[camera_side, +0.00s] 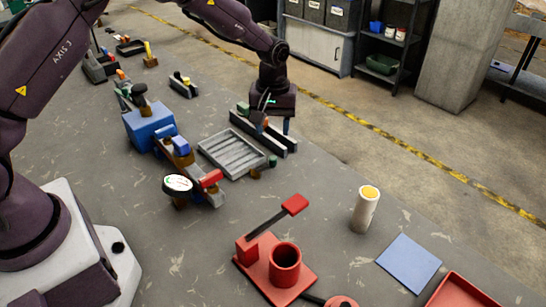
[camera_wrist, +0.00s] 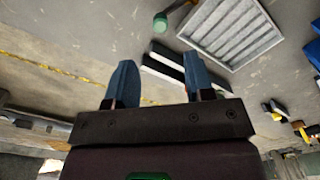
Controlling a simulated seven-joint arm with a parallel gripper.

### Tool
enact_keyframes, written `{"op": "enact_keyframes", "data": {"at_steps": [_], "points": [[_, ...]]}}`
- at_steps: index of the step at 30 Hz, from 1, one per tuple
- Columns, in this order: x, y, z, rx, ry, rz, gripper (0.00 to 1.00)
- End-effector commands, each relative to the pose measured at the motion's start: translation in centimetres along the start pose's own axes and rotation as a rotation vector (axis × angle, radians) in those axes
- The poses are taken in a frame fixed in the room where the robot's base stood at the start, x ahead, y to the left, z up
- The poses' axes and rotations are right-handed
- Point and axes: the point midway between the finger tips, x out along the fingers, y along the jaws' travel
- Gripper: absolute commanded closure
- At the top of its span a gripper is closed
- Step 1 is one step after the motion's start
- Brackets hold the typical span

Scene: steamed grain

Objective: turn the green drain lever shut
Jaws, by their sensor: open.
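A small green knob (camera_side: 272,161), which appears to be the drain lever's end, sits at the right corner of the grey slatted tray (camera_side: 213,151). My gripper (camera_side: 276,124) points down above the dark rails behind the tray, apart from the knob. In the wrist view its two blue fingers are spread, with nothing held between them (camera_wrist: 160,78). Whether the lever is open or shut is unclear.
Dark parallel rails (camera_side: 264,138) lie under my gripper. A blue box (camera_side: 149,126) and a red-handled fixture (camera_side: 208,180) stand left of the tray. A red press-like fixture (camera_side: 286,267) and a white cylinder (camera_side: 365,210) stand in front. Bare table lies right of the knob.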

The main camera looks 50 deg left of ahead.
Motion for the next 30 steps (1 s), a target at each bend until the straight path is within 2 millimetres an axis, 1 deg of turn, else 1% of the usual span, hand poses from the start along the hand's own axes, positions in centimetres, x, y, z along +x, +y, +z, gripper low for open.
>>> {"op": "enact_keyframes", "data": {"at_steps": [1,6,9,13,18,27,29,30], "points": [[1.2,-0.1,0.1,0.0,-0.004,-0.003,0.51],[4.9,-0.1,0.1,0.001,-0.003,-0.003,0.51],[6.7,-0.1,0.0,0.002,-0.002,-0.002,0.51],[8.5,0.0,0.0,0.001,-0.002,-0.001,0.51],[9.6,0.0,0.0,0.001,0.0,0.001,0.51],[9.8,0.0,0.0,0.002,0.001,0.001,0.51],[9.8,0.0,0.0,0.002,0.001,0.0,0.65],[9.8,0.0,0.0,0.002,0.0,0.0,0.74]]}}
